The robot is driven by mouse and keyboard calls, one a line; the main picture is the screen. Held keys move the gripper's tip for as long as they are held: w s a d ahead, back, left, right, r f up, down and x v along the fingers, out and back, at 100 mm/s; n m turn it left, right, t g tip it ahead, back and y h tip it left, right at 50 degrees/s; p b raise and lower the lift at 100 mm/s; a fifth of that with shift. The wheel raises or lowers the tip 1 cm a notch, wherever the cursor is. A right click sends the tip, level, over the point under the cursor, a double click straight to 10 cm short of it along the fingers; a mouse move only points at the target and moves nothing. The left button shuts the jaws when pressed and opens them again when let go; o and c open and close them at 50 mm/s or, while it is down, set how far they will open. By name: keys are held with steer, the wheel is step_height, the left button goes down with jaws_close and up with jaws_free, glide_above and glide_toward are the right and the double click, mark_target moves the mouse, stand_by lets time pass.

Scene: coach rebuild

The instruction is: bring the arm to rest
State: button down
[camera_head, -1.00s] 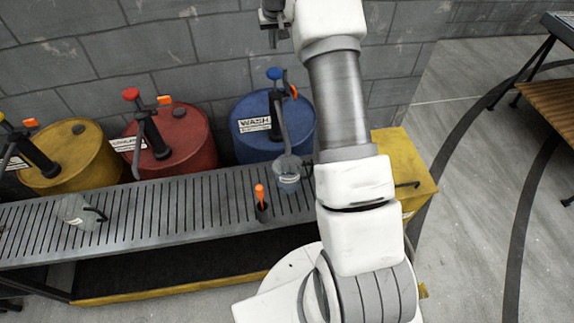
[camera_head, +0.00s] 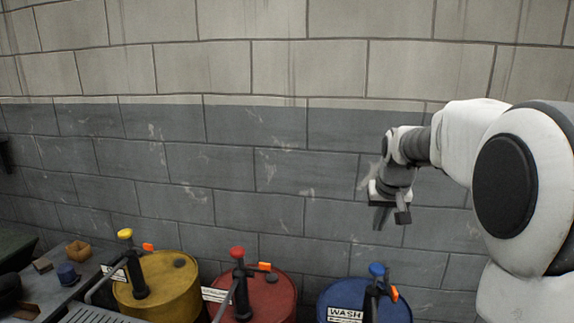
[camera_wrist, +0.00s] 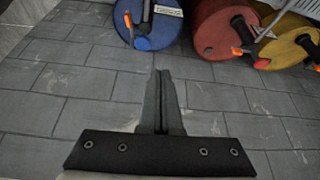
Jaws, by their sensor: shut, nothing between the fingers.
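My gripper (camera_head: 391,218) hangs from my folded white and grey arm at the right of the head view. It points down in front of the grey block wall, above and a little right of the blue WASH drum (camera_head: 366,303). In the wrist view my gripper (camera_wrist: 161,75) has its two dark fingers together, with nothing between them. Nothing touches the fingers in either view.
A yellow drum (camera_head: 165,290) and a red drum (camera_head: 262,297) stand left of the blue drum, all with pump handles. A bench with small blocks (camera_head: 67,275) is at the lower left.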

steer(key=s+a+r, duration=0.2)
steer(key=s, duration=0.6)
steer(key=s+a+r, duration=0.2)
steer(key=s+a, duration=0.1)
steer(key=s, duration=0.5)
steer(key=s+a+f+n, duration=0.1)
steer(key=s+f, duration=0.3)
steer(key=s, duration=1.1)
steer(key=shift+a+t+y, duration=0.3)
steer(key=shift+a, duration=0.2)
steer(key=shift+d, duration=0.15)
